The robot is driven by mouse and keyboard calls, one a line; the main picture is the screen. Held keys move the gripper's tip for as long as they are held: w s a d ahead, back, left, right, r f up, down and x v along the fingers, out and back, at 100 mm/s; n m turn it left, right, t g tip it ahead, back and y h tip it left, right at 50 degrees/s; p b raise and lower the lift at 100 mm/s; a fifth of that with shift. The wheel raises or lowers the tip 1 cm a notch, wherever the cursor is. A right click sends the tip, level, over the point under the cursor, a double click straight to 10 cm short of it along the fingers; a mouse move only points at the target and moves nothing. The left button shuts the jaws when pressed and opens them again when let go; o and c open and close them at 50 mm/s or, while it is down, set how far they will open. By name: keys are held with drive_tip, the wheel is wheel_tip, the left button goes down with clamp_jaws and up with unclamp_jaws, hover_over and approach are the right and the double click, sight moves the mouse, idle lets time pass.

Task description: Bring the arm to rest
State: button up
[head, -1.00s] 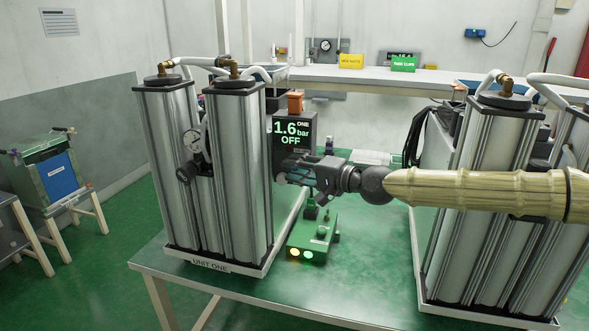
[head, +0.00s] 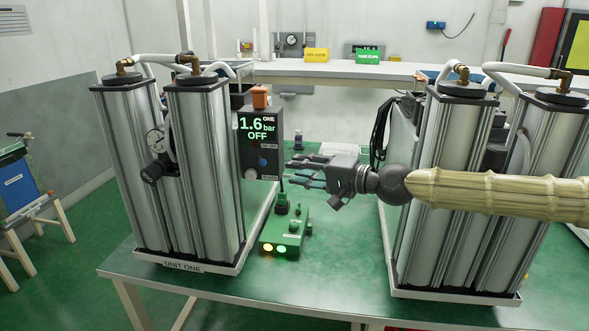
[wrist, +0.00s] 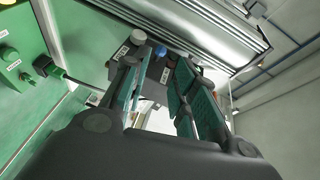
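My gripper (head: 299,173) reaches in from the right over the green table (head: 330,275), between the two column units. Its fingers point left and stand apart, with nothing between them; the wrist view (wrist: 160,85) also shows a gap between the finger pads. The dark control box (head: 262,145) of unit one stands just beyond the fingertips to the left, its display reading "ONE 1.6 bar OFF". Whether the fingertips touch anything is hard to tell, but they look apart from it.
Unit one's silver columns (head: 205,170) stand left, and another column unit (head: 440,190) stands right, partly behind my arm. A green box with lit yellow and green lamps (head: 285,230) sits below my gripper. A white bench (head: 350,72) runs along the back. The front middle of the table is clear.

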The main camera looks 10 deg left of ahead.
idle(0.3)
drive_tip(key=s+a+f+g+h, duration=0.1)
drive_tip(key=s+a+f, duration=0.15)
drive_tip(key=f, duration=0.45)
drive_tip(key=s+a+f+g, duration=0.1)
drive_tip(key=s+a+f, duration=0.15)
drive_tip(key=f, duration=0.45)
drive_tip(key=s+d+f+g+h, duration=0.1)
drive_tip(key=s+f+h, duration=0.1)
drive_tip(key=s+f, duration=0.55)
drive_tip(key=s+d+f+g+h, duration=0.15)
drive_tip(key=s+f, duration=0.35)
drive_tip(key=f, duration=0.6)
drive_tip(key=s+d+f+h, duration=0.1)
drive_tip(key=s+d+f, duration=0.1)
drive_tip(key=s+f, duration=0.55)
drive_tip(key=s+d+f+n+g+h, duration=0.15)
drive_tip(key=s+d+f+h, duration=0.35)
drive_tip(key=s+d+f, duration=0.85)
drive_tip(key=s+d+f+h, duration=0.1)
drive_tip(key=s+d+h, duration=0.1)
drive_tip(key=d, duration=0.7)
drive_tip(key=s+d+f+h, duration=0.2)
drive_tip(key=s+d+h, duration=0.1)
drive_tip(key=d, duration=0.6)
drive_tip(key=shift+s+f+n+g, duration=0.2)
drive_tip(key=shift+s+n+g, duration=0.1)
drive_tip(key=shift+s+n, duration=0.25)
